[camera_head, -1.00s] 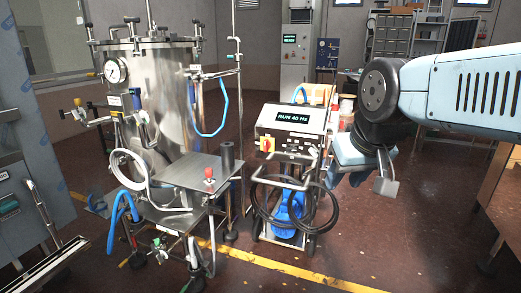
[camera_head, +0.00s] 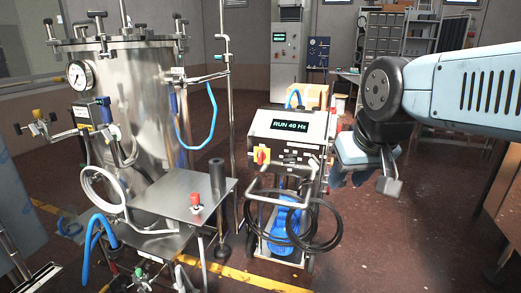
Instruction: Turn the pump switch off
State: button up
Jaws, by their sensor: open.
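The pump switch is a red rotary knob on a yellow plate (camera_head: 261,156), on the left of the pump cart's control box (camera_head: 299,128). The box's display (camera_head: 291,126) reads "RUN 40 Hz". The blue pump (camera_head: 283,222) sits low on the cart, behind a handle and black hose loops. My gripper (camera_head: 390,187) hangs at the right of the view, pointing down, to the right of the control box and apart from the switch. It is open, with nothing seen in it; part of it is hidden by my wrist.
A large steel tank (camera_head: 140,110) with valves stands at left. A steel side table (camera_head: 180,194) with a red knob (camera_head: 195,198) is in front of it. Black hose (camera_head: 326,243) loops around the cart. The floor (camera_head: 400,250) at right is clear.

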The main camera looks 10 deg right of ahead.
aim_at(262, 155)
jog(key=z, duration=0.2)
jog(key=i, duration=1.6)
jog(key=z, duration=0.05)
